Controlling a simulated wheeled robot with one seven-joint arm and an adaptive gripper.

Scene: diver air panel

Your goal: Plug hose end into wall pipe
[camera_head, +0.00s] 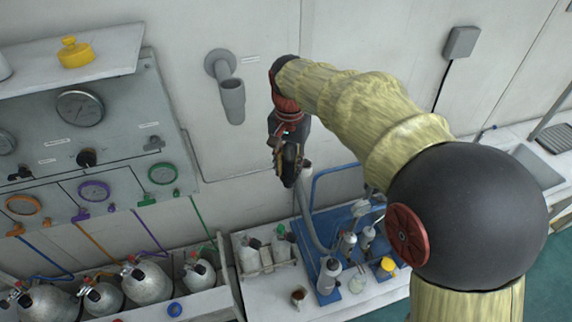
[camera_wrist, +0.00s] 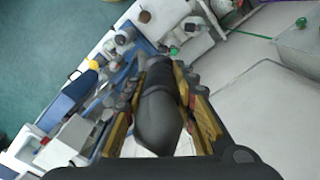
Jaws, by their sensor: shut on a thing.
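The grey hose (camera_head: 309,208) hangs from beside the gripper down to the bench equipment. The fingers and arm partly hide the hose end in the head view.
A gauge panel (camera_head: 90,130) and a shelf with a yellow object (camera_head: 75,52) are at the left. Gas cylinders (camera_head: 147,283) stand below. A blue frame (camera_head: 330,285) with bottles is on the bench. The wall between pipe and gripper is clear.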

